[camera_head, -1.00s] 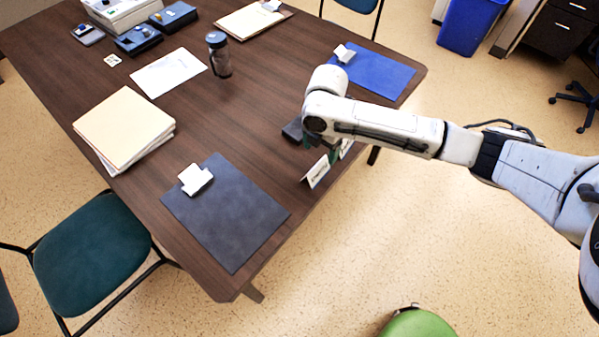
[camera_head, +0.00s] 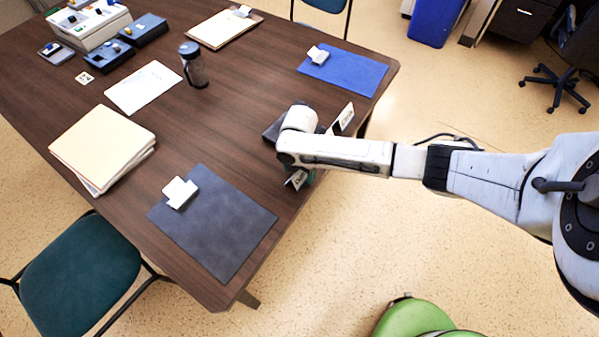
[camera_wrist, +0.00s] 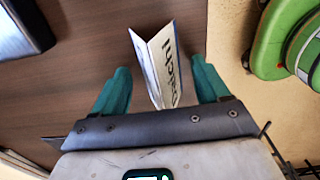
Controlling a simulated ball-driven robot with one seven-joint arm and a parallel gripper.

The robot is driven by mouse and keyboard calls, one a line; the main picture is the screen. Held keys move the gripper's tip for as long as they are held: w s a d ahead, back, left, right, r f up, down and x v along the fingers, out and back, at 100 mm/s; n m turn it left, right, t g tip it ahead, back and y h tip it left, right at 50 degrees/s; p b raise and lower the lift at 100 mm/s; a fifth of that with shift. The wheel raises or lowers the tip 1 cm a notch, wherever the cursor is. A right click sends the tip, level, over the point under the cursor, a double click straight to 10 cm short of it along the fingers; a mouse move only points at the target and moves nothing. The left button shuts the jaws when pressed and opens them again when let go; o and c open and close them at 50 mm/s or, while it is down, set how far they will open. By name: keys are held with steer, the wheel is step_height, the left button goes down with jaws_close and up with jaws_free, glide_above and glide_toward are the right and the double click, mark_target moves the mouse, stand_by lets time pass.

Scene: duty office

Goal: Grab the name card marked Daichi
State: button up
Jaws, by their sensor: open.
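The name card marked Daichi (camera_wrist: 164,62) is a folded white card standing like a tent on the brown table. In the wrist view it stands between the two teal fingers of my gripper (camera_wrist: 160,74), its lettering facing right. The fingers are open, with a gap showing on both sides of the card.
A dark clipboard (camera_head: 220,232) lies left of the Daichi card, and a blue one (camera_head: 350,74) lies farther back. A bottle (camera_head: 193,66) and folder stack (camera_head: 100,145) stand farther left.

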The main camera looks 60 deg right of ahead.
steer(key=shift+f, duration=0.1)
steer(key=c, duration=1.1)
